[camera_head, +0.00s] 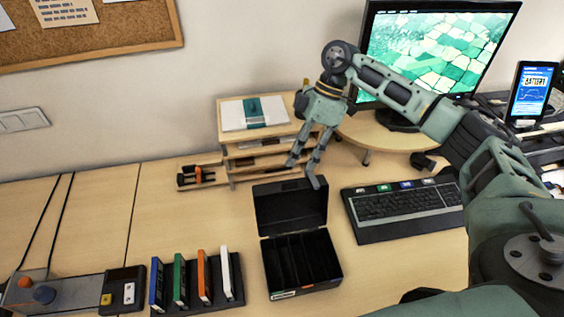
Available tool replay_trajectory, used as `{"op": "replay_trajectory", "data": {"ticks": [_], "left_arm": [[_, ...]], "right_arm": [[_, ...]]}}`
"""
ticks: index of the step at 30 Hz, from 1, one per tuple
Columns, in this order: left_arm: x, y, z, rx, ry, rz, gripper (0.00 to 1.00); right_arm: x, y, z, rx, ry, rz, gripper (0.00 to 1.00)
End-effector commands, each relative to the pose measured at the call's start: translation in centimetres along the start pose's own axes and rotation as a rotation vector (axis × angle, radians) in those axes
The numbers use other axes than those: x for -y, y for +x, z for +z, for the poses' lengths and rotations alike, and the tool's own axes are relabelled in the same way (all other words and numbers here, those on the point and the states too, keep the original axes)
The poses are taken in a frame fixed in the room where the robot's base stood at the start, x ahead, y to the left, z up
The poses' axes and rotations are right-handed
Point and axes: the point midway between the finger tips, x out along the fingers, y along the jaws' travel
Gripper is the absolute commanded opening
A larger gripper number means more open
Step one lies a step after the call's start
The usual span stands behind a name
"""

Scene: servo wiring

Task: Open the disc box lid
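The black disc box (302,262) stands on the table in the middle, with several empty slots showing inside. Its lid (290,208) is raised and stands up at the back of the box, so the box is open. My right gripper (304,173) comes down from above with its fingers spread and nothing between them. Its fingertips are at the lid's top edge; I cannot tell whether they touch it. My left gripper is not in view.
A rack (234,297) with several coloured cases stands left of the box. A keyboard (405,204) lies to the right. A wooden shelf unit (228,150) and a monitor (440,45) stand behind. The table at left is partly clear.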

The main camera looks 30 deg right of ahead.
Motion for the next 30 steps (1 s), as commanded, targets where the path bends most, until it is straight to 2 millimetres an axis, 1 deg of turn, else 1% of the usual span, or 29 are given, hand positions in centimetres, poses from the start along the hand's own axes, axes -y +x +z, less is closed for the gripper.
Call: {"op": "replay_trajectory", "data": {"ticks": [2,5,12,15,18,22,28,29,30], "left_arm": [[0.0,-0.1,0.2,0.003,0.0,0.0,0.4],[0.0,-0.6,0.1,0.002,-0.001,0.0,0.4],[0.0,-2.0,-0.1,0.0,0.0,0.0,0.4],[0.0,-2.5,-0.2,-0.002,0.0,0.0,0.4],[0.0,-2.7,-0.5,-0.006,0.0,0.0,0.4],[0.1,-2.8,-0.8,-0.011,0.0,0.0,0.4],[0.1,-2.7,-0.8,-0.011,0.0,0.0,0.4],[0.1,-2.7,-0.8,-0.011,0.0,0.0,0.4],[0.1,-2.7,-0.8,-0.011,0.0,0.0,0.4]], "right_arm": [[0.1,0.0,0.2,0.012,0.007,-0.001,0.24],[0.2,0.8,0.2,0.015,0.008,-0.003,0.24],[0.2,4.6,0.2,0.013,0.007,-0.003,0.24],[0.2,6.0,0.2,0.012,0.007,-0.003,0.24],[0.1,7.0,0.2,0.011,0.006,0.001,0.24],[0.1,7.6,0.3,0.011,0.006,0.002,0.24],[0.1,7.7,0.3,0.011,0.006,0.002,0.24],[0.1,7.7,0.3,0.011,0.006,0.002,0.23],[0.1,7.6,0.3,0.011,0.006,0.002,0.2]]}}
